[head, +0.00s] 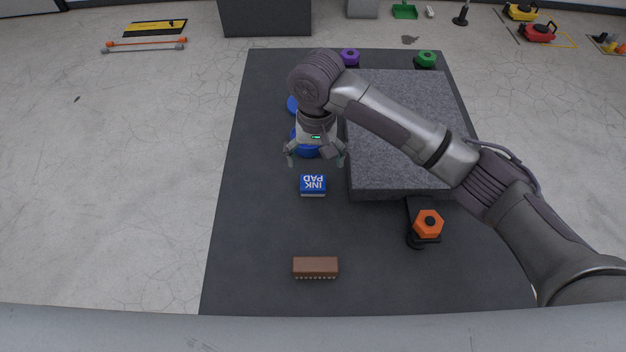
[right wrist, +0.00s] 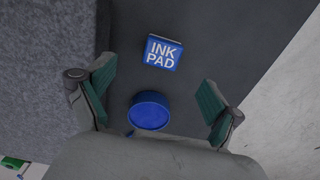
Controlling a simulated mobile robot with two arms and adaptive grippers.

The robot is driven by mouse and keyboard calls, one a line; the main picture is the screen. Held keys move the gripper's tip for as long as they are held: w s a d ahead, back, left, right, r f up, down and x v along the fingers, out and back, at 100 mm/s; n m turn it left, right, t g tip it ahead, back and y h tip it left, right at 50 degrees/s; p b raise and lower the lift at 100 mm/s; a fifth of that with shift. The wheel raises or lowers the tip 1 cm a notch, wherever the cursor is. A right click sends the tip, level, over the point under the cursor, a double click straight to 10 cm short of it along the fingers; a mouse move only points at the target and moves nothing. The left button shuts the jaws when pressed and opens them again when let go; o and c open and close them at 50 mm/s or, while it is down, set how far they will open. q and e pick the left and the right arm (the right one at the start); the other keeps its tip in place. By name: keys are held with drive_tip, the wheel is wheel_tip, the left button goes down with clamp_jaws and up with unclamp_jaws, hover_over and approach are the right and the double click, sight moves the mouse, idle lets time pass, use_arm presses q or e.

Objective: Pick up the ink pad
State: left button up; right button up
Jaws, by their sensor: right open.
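The ink pad (head: 313,184) is a small blue box with white "INK PAD" lettering, lying flat on the dark mat (head: 260,220). In the right wrist view the ink pad (right wrist: 163,52) lies beyond the fingertips, roughly between their lines. My right gripper (head: 316,160) is open and empty above the mat, a little behind the ink pad in the head view. Its two green-padded fingers show in the right wrist view (right wrist: 158,95). A blue round object (right wrist: 149,110) lies beneath the gripper, partly hidden by it in the head view. My left gripper is not in view.
A grey granite slab (head: 400,100) stands right of the gripper. An orange knob (head: 428,223) sits near its front edge. A brown brush-like block (head: 315,267) lies nearer on the mat. Purple (head: 350,57) and green (head: 426,59) knobs stand behind. The mat's left side is clear.

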hover_over(313, 182)
drive_tip(key=f, duration=0.4)
drive_tip(key=shift+s+d, duration=0.25)
drive_tip(key=shift+d, duration=0.05)
drive_tip(key=shift+w+f, duration=0.1)
drive_tip(key=shift+f, duration=0.45)
drive_tip(key=f, duration=0.3)
drive_tip(key=shift+w+a+f, duration=0.2)
drive_tip(key=shift+a+f, duration=0.1)
drive_tip(key=shift+f, duration=0.5)
drive_tip(key=shift+c, duration=1.1)
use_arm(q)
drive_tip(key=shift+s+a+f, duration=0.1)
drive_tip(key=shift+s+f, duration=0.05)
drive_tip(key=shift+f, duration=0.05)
use_arm(e)
drive_tip(key=c, duration=0.8)
